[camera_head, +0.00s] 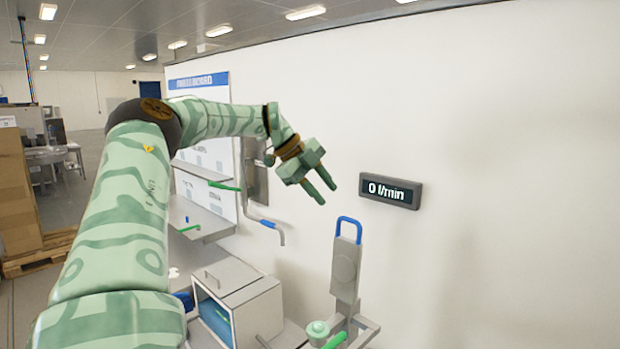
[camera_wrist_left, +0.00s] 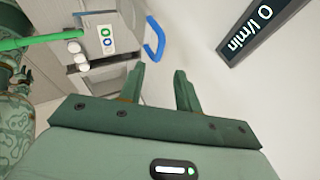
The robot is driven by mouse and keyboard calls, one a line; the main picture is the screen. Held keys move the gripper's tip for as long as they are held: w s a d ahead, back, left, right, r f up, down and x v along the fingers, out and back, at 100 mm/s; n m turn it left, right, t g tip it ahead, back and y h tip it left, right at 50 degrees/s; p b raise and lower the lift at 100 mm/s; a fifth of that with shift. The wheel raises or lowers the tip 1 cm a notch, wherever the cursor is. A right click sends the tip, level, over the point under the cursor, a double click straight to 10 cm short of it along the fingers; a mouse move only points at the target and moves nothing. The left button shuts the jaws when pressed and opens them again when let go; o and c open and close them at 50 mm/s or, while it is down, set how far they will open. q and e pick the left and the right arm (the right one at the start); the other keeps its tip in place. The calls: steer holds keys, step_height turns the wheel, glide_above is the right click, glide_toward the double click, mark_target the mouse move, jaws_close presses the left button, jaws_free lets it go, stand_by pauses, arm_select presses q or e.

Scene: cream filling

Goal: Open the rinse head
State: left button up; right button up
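A grey upright unit (camera_head: 345,268) with a blue loop handle (camera_head: 349,222) on top stands at lower centre right in the head view; it may be the rinse head. The blue handle also shows in the left wrist view (camera_wrist_left: 159,40), beyond the fingertips. My left gripper (camera_head: 327,193) is open and empty, above and slightly left of the blue handle, apart from it. Its two fingers also show spread in the left wrist view (camera_wrist_left: 160,75). A dark display (camera_head: 390,191) on the wall reads "0 l/min".
The white wall (camera_head: 500,150) on the right is bare.

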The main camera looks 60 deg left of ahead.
arm_select(q)
steer(key=v, duration=0.5)
steer(key=shift+r, duration=0.1)
stand_by(0.5)
